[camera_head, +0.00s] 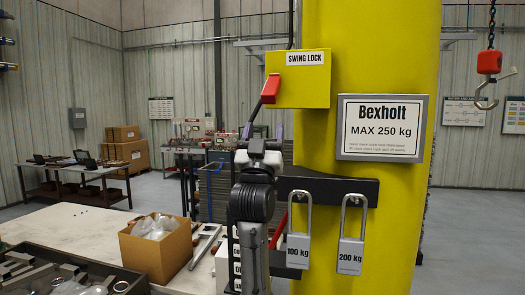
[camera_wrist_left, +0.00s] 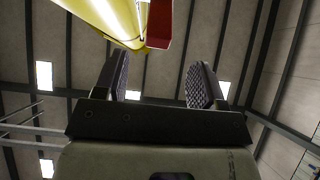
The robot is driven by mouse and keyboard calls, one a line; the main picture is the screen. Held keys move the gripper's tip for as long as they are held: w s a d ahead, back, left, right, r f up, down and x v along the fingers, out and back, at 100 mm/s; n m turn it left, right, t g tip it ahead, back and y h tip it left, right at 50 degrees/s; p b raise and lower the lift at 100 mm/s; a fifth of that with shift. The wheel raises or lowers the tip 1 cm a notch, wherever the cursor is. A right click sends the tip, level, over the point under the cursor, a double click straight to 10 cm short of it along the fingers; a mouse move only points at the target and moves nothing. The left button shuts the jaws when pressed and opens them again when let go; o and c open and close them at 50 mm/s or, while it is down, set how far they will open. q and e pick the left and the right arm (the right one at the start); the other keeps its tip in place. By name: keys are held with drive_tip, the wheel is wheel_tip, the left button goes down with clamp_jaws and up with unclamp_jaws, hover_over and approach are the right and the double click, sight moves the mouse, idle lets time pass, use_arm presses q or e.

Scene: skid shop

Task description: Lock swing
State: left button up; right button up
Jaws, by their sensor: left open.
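The yellow swing lock box (camera_head: 315,88) is fixed to the yellow column (camera_head: 380,60) and bears a "SWING LOCK" label. Its red lever (camera_head: 270,88) is at the box's left side and slants down to the left, with a dark stem below it. My left gripper (camera_head: 263,129) points up just below the lever, open and empty. In the left wrist view its two dark pads (camera_wrist_left: 160,82) stand apart. The red lever (camera_wrist_left: 158,24) shows beyond the fingertips, apart from them, with the yellow box beside it on the left. My right gripper is not in view.
A "Bexholt MAX 250 kg" sign (camera_head: 381,128) and a dark bracket (camera_head: 330,187) with two padlocks, 100 kg (camera_head: 298,250) and 200 kg (camera_head: 350,256), are on the column. A red-topped hook (camera_head: 489,63) hangs at right. A carton (camera_head: 157,250) stands on the bench at left.

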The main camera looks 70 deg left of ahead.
use_arm(q)
drive_tip(key=v, duration=0.3)
drive_tip(key=shift+f, duration=0.1)
idle(0.4)
